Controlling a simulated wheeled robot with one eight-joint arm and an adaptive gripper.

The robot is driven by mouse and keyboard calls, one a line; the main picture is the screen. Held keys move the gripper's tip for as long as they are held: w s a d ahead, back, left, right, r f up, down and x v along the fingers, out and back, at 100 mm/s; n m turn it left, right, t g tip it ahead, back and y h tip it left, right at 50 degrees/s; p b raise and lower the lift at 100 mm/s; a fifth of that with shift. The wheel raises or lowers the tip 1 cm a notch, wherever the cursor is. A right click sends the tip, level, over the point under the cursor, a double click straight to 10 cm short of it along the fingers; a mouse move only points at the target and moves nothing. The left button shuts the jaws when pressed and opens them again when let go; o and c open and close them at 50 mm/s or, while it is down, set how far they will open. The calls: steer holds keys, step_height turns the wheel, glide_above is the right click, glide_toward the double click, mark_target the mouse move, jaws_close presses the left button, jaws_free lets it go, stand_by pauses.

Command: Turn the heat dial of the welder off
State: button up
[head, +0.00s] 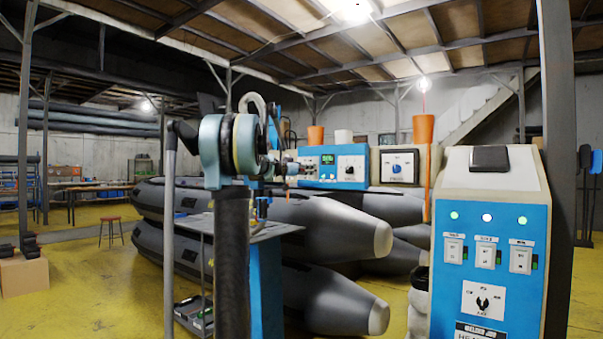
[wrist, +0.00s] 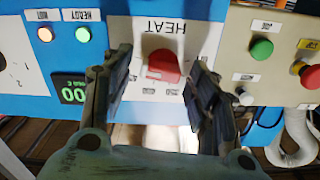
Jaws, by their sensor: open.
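The heat dial (wrist: 163,66) is a red knob on a white plate marked HEAT, which appears upside down in the wrist view. My gripper (wrist: 157,60) is open, with one dark finger on each side of the knob. A gap shows between the fingers and the knob, and I cannot tell how far the tips are from the panel. In the head view my gripper (head: 294,169) is at the left part of the blue welder panel (head: 327,180), and the heat dial is hidden there. A green digital display (wrist: 72,92) ends in 00.
A cream panel with a green button (wrist: 261,49) and a red button (wrist: 309,76) adjoins the welder panel. Grey inflatable tubes (head: 330,225) lie below it. A blue and cream cabinet (head: 490,230) stands in the right foreground. Yellow floor is open at the left.

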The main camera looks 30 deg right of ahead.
steer(key=shift+d, duration=0.15)
steer(key=shift+c, duration=0.3)
steer(key=c, duration=1)
